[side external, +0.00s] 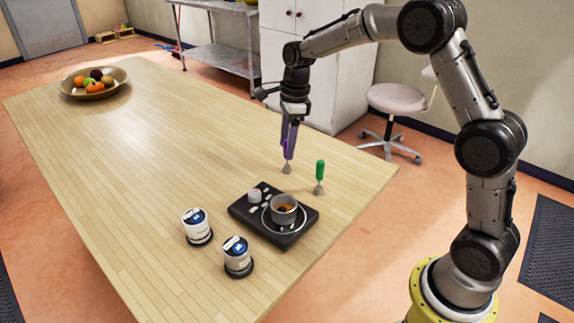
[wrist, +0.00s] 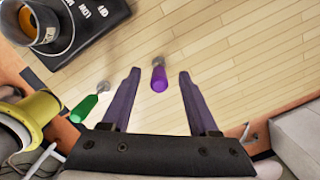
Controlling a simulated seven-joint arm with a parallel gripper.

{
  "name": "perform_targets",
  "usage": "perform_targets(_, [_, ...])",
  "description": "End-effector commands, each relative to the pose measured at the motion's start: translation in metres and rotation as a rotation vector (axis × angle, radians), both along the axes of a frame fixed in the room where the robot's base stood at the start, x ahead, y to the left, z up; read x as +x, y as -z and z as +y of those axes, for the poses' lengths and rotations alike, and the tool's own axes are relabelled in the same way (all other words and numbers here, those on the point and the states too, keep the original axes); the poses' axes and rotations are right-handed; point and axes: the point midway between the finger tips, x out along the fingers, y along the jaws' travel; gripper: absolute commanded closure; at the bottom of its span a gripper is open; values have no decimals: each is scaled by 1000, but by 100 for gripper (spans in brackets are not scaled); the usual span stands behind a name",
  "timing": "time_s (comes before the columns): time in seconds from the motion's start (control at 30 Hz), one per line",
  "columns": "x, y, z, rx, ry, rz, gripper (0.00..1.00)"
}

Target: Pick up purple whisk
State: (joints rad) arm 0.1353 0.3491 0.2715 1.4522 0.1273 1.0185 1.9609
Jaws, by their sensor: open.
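The purple whisk (wrist: 158,79) stands on the table, with its purple handle up in the wrist view. In the side external view its metal head (side external: 287,169) shows just below my fingers, which cover most of the handle. My gripper (side external: 289,154) points down over the whisk, with its purple fingers open. In the wrist view the handle appears between the two fingertips (wrist: 159,72), with clear gaps on both sides. I cannot tell whether the tips are level with the handle or above it.
A green-handled whisk (side external: 320,172) stands close by on the right. A black cooker (side external: 247,212) with a small pot (side external: 284,207) sits in front. Two white canisters (side external: 196,224) (side external: 238,254) stand left of it. A fruit bowl (side external: 118,76) is far off. The table's middle (side external: 160,130) is clear.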

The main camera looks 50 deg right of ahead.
Motion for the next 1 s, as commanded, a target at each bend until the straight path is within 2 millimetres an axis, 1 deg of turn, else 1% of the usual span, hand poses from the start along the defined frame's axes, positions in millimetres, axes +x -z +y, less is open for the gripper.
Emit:
perform_targets(0.03, [-1, 10, 2, 1, -1, 5, 39])
perform_targets(0.2, [1, 30, 4, 1, 0, 3, 39])
perform_targets(0.3, [2, 35, 5, 1, 0, 2, 39])
perform_targets(0.5, [2, 35, 5, 1, 0, 1, 39])
perform_targets(0.53, [2, 35, 5, 1, 0, 1, 41])
perform_targets(0.67, [2, 35, 4, 1, 0, 1, 65])
perform_targets(0.7, [2, 35, 4, 1, 0, 1, 72])
perform_targets(0.77, [2, 35, 4, 1, 0, 1, 83])
perform_targets(0.8, [2, 35, 4, 0, -1, 1, 90])
perform_targets(0.87, [2, 35, 4, 1, 0, 1, 100])
perform_targets(1.0, [2, 35, 4, 1, 0, 1, 100])
